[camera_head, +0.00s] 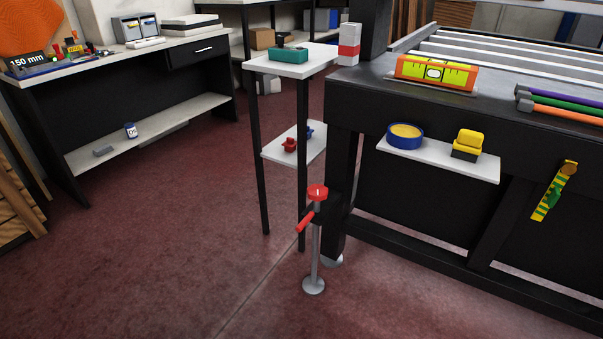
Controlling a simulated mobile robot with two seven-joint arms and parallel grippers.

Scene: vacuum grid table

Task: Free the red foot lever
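The red foot lever (305,221) sticks out down and to the left from a grey upright post (315,256) beside the near corner leg of the black table. A round red cap (317,191) tops the post, and a dark bracket sits between the post and the table leg. The post's round grey foot (314,286) appears to rest on the floor. Nothing is seen touching the lever. Neither of my grippers shows in the head view.
The black grid table (345,95) fills the right, with a white shelf (440,166) on its front. A small two-level stand (262,165) is close behind the lever. A workbench (130,70) stands back left. The red floor (180,240) left of the lever is clear.

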